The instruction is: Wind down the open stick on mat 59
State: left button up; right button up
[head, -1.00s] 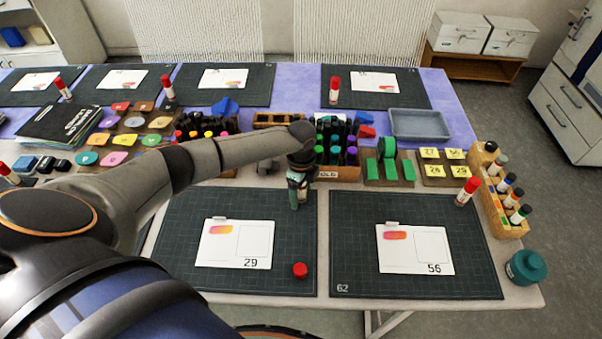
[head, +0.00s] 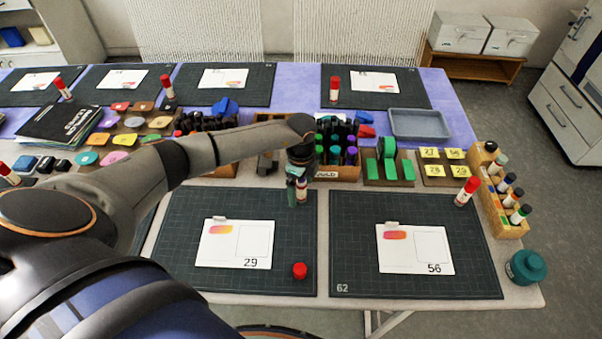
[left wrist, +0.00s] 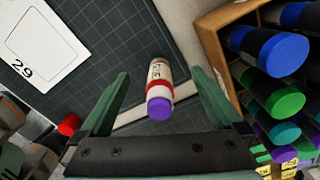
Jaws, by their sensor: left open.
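The open glue stick (head: 302,190) has a white label and stands at the back right of the front left mat (head: 180,250). The mat's number is not visible. My right gripper is not in view.
A card marked 29 (head: 235,244) lies on the same mat. A wooden box of markers (head: 337,172) stands just behind the gripper. The mat marked 62 (head: 470,280) is to the right, with a capped stick (head: 467,191) near its back right corner.

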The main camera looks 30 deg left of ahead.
pick_arm(q)
jog(key=shift+r, duration=2.75)
